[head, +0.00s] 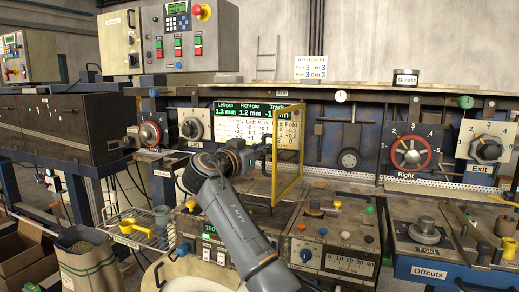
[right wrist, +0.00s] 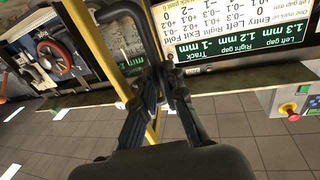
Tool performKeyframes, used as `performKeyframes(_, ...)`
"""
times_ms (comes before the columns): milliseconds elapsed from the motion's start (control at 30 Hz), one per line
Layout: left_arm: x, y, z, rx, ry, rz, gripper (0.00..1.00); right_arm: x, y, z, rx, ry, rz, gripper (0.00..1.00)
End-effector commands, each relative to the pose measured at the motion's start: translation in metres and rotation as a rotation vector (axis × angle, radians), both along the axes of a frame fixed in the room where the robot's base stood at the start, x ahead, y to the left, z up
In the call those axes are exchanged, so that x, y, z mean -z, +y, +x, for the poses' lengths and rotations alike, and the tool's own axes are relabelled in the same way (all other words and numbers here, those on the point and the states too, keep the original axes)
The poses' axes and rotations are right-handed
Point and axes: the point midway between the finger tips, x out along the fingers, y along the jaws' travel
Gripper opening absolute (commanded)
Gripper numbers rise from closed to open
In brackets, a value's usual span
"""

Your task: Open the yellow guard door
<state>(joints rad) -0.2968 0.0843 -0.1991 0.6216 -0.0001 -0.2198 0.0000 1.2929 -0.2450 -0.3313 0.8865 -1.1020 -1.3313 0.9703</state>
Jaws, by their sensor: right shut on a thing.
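The yellow guard door (head: 275,172) is a clear panel in a thin yellow frame, upright near the middle of the machine. In the head view it stands at an angle, its left edge nearer me. Its yellow frame (right wrist: 79,22) also crosses the right wrist view beside my fingers. My right gripper (head: 246,155) is at the door's left edge. In the right wrist view my right gripper (right wrist: 165,85) is shut on the black door handle (right wrist: 146,30), a bent bar. The fingers hide part of the handle. My left gripper is not in view.
Behind the door is a gap display (head: 230,113). Dials, including the Right dial (head: 411,153), line the machine. A control panel with knobs (head: 330,235) lies below the door. A wire basket (head: 125,236) and a sack (head: 88,262) stand left.

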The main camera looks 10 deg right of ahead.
Motion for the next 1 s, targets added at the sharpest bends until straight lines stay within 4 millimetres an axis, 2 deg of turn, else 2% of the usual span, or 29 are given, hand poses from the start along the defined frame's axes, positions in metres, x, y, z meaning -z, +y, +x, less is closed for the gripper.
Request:
performKeyframes(200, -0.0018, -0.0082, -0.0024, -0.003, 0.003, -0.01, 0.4, -0.0021, -0.0025, 0.0008, 0.04, -0.003, -0.003, 0.0)
performKeyframes(667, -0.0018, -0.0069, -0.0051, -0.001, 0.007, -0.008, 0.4, -0.0022, -0.0033, 0.0007, 0.05, -0.004, -0.003, 0.0)
performKeyframes(700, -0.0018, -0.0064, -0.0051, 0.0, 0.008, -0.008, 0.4, -0.0023, -0.0033, 0.0007, 0.05, -0.004, -0.003, 0.14)
performKeyframes(733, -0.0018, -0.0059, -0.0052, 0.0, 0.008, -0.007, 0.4, -0.0022, -0.0033, 0.0007, 0.049, -0.004, -0.003, 0.2)
performKeyframes(1000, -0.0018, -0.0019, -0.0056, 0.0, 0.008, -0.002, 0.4, -0.001, -0.0021, 0.0008, 0.047, -0.003, -0.001, 0.2)
